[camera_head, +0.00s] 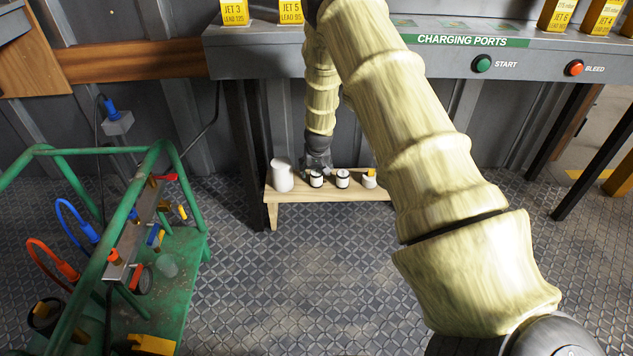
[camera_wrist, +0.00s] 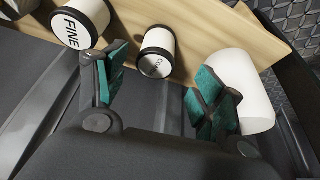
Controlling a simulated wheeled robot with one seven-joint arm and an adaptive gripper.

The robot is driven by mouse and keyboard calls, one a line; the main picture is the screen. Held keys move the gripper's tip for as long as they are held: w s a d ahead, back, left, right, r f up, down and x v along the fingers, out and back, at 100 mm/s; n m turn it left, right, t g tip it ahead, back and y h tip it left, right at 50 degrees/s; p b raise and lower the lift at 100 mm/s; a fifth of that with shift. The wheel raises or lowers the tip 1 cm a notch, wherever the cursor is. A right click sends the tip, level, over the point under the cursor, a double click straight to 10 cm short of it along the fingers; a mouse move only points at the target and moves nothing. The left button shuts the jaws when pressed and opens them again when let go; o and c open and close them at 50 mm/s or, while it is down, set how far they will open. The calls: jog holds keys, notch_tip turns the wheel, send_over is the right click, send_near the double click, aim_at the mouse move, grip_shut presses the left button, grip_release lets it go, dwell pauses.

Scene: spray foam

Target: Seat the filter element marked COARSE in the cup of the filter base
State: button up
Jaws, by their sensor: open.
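The smaller-lettered filter element (camera_wrist: 157,52), white with dark end rims, stands on the bench beyond the gap between my open fingers in the wrist view. Its label is too small to read surely but may be COARSE. The element marked FINE (camera_wrist: 80,20) is to its left, outside my fingers. In the head view the two elements (camera_head: 316,179) (camera_head: 342,179) stand side by side.
A white jar (camera_head: 282,175) stands at the left on the wooden bench (camera_head: 290,197); it shows close by the right finger in the wrist view (camera_wrist: 245,88). The grey charging-port counter (camera_head: 270,60) overhangs behind. A green cart (camera_head: 180,270) stands left. Floor before the bench is clear.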

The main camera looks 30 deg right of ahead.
aim_at(316, 172)
jog(key=shift+d+b+x, duration=0.15)
jog(key=shift+b+x, duration=0.7)
jog(key=shift+x, duration=0.45)
jog(key=shift+d+b+x, duration=0.1)
jog(key=shift+b+x, duration=0.75)
jog(key=shift+x, duration=0.45)
jog(key=shift+s+r, duration=0.1)
jog(key=shift+c, duration=0.2)
jog(key=c, duration=1.1)
